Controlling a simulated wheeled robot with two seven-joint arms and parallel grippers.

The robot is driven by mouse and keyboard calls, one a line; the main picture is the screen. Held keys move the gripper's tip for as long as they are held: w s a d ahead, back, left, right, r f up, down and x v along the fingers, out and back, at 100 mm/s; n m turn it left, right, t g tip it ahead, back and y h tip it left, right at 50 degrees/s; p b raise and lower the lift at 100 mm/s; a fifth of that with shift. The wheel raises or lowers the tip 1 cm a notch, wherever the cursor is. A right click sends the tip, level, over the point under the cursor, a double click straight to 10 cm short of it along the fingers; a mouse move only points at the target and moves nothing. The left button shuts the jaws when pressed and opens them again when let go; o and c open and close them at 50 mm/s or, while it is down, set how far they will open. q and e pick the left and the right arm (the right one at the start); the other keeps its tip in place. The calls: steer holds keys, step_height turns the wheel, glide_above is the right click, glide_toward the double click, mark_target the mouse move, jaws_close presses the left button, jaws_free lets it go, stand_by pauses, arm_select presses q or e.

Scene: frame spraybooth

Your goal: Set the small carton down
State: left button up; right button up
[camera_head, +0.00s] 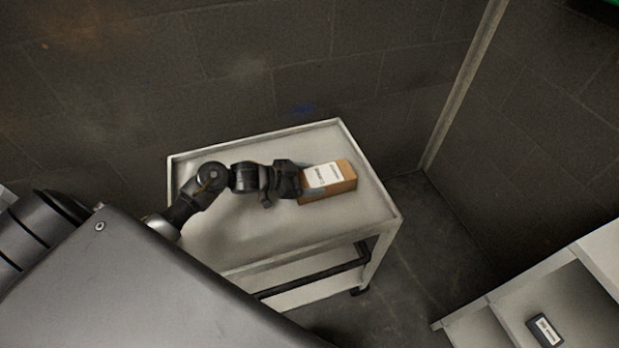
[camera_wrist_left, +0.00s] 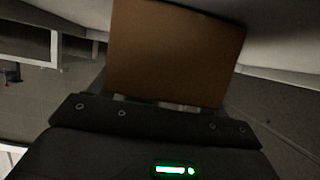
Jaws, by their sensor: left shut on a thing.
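The small carton (camera_head: 340,184) is a brown box with a white label on top, at the right part of the white cart's top (camera_head: 235,235) in the head view. My left gripper (camera_head: 300,180) is shut on the carton's left end. In the left wrist view the carton (camera_wrist_left: 175,55) shows as a plain brown face right in front of the gripper (camera_wrist_left: 160,103). The fingertips are mostly hidden behind it. I cannot tell whether the carton's underside touches the cart top. My right gripper is not in view.
The cart top has a raised rim, with free room in front of and right of the carton. A dark wall (camera_head: 300,60) stands behind the cart. A white shelf unit (camera_head: 475,322) at lower right holds a small dark labelled item (camera_head: 544,330).

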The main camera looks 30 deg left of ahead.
arm_select(q)
steer(key=shift+f, duration=0.1)
steer(key=o, duration=1.7)
steer(key=v, duration=1.2)
steer(key=shift+r, duration=0.2)
steer(key=shift+r, duration=0.1)
